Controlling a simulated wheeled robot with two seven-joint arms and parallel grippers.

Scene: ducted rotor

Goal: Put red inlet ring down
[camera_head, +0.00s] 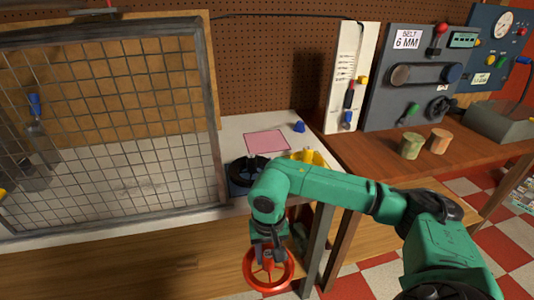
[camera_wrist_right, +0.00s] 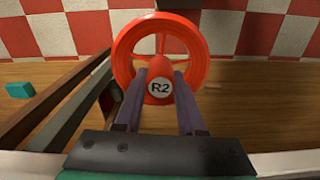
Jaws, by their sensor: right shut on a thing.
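The red inlet ring (camera_head: 287,283) hangs from my right gripper (camera_head: 267,254), low in the head view, in front of the wooden bench front. In the right wrist view the ring (camera_wrist_right: 200,38) shows its round rim, thin spokes and a central red hub marked R2. The fingers of the right gripper (camera_wrist_right: 160,82) are shut on that hub, one on each side. A black round duct part (camera_head: 240,170) sits on the light bench top behind my right arm, which partly hides it. A flat pink square (camera_head: 268,141) lies behind it, bare. My left gripper is not in view.
A wire mesh screen (camera_head: 110,125) stands at the left. A yellow part (camera_head: 308,157) and a small blue part (camera_head: 299,127) are by the pink square. Two cylinders (camera_head: 410,146) stand on the right-hand wooden bench. A teal block (camera_wrist_right: 20,90) shows in the wrist view.

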